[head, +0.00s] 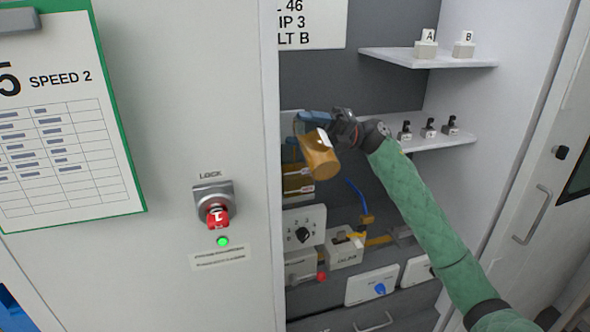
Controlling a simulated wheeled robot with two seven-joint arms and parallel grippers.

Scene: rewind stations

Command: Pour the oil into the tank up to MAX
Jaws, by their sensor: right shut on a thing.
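My right gripper (328,122) is shut on the amber oil container (319,158), in the upper middle of the head view. The container is tilted, and a small white patch shows near its top. It is in front of an upright amber part with pale tags (297,184), which looks like the tank at the cabinet's left inner edge. The container and the cabinet edge hide much of this part. I cannot make out a MAX mark, the oil level, or any stream of oil. My left gripper is out of view.
The cabinet's left panel carries a key lock (216,206) and a green light (223,241). Below the container are a dial plate (303,228) and a blue knob (380,288). Shelves at right hold blocks A (426,48) and B (464,48), and small black-topped items (428,130).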

